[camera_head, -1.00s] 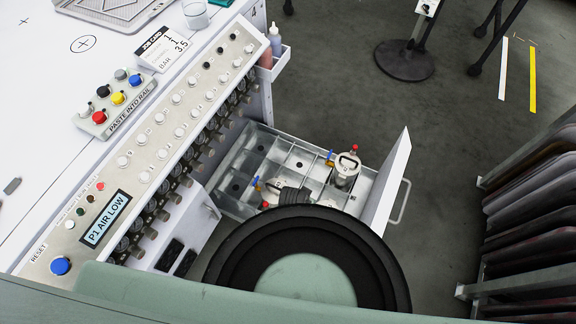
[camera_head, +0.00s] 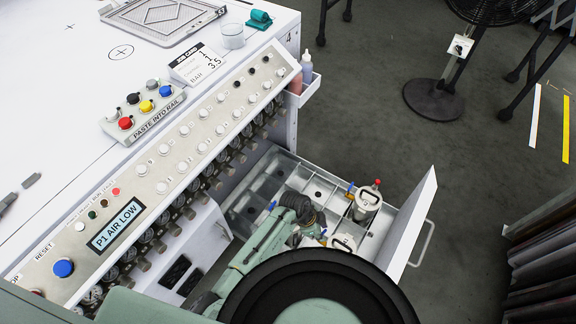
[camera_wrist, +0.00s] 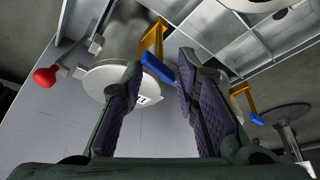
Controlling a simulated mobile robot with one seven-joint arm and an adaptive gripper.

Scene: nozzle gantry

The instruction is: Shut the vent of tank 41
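Two metal tanks stand in the open drawer: a far tank (camera_head: 367,207) with a red knob (camera_head: 377,183) and blue lever (camera_head: 350,188), and a nearer tank (camera_head: 342,244), partly hidden by my arm. In the wrist view a tank (camera_wrist: 107,45) has a round pale lid, a red ball knob (camera_wrist: 45,77), a yellow bracket (camera_wrist: 153,38) and a blue lever (camera_wrist: 157,68). Its label (camera_wrist: 146,99) is partly covered; I cannot read the number. My gripper (camera_wrist: 160,63) is open, its fingers apart on either side of the blue lever in the picture; contact cannot be told.
The divided drawer (camera_head: 268,180) has empty compartments and a raised white front (camera_head: 411,228). A second blue lever (camera_wrist: 257,119) shows right of my fingers. The panel (camera_head: 165,160) with regulators lines the left. Its display (camera_head: 116,224) reads "P1 AIR LOW". A fan stand (camera_head: 434,100) stands beyond.

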